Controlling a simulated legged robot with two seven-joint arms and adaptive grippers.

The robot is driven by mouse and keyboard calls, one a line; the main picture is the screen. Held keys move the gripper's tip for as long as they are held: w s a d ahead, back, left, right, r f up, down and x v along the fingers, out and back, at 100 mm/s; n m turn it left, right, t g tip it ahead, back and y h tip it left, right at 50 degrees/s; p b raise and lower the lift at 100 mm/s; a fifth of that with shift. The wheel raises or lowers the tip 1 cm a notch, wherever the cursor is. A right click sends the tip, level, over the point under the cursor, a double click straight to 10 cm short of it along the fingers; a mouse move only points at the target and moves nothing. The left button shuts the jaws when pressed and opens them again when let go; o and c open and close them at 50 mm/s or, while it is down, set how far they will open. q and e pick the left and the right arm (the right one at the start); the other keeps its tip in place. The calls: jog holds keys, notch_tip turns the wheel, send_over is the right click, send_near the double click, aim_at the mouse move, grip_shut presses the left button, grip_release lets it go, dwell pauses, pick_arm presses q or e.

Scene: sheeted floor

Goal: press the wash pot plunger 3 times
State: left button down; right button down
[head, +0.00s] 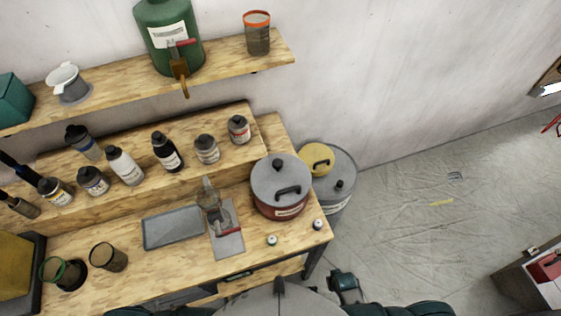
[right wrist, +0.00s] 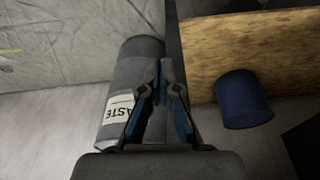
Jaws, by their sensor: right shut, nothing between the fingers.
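A red pot (head: 283,207) with a grey lid, a black knob and a black handle stands near the right end of the wooden bench in the head view. It has a pale label; I cannot read whether it is the wash pot. The knob (head: 279,163) stands up from the lid, but I cannot tell whether it is the plunger. My right gripper (right wrist: 160,70) is shut and empty in the right wrist view, in front of a grey bin (right wrist: 117,78) and beside a wooden edge. The pot does not clearly show there. My left gripper is not in view.
A grey lidded bin (head: 344,180) stands on the floor beyond the bench's right end. A grey tray (head: 173,228), cups (head: 108,257) and several bottles (head: 124,166) crowd the bench and its riser. A blue cylinder (right wrist: 243,98) is beside the wood. The sheeted floor (head: 430,240) is mostly clear.

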jog(key=s+d+f+g, duration=0.1)
jog(key=s+d+f, duration=0.2)
jog(key=s+f, duration=1.5)
jog(key=shift+s+d+f, duration=0.15)
jog(key=shift+s+f, duration=0.2)
jog(key=shift+f, duration=0.2)
